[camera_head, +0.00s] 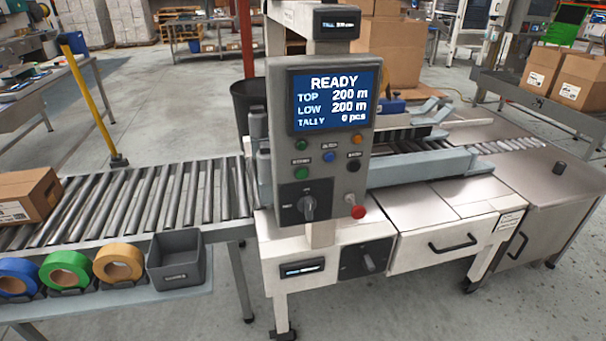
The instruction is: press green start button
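The control panel (323,80) stands upright on the white machine in the middle of the head view. Its screen (335,102) reads READY, TOP 200 m, LOW 200 m, TALLY 0 pcs. Two green round parts show on its left side: an upper one (302,145) and a lower one (302,173), with a small label between them too small to read. A blue button (329,157) and a black button (353,166) sit to the right, below an orange round part (357,138). Neither of my grippers is in view.
A rotary knob (307,207) and a red mushroom button (357,211) are low on the panel. A roller conveyor (150,200) runs left, with a carton (28,194), tape rolls (118,262) and a grey bin (177,260). A steel table (520,170) stands right.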

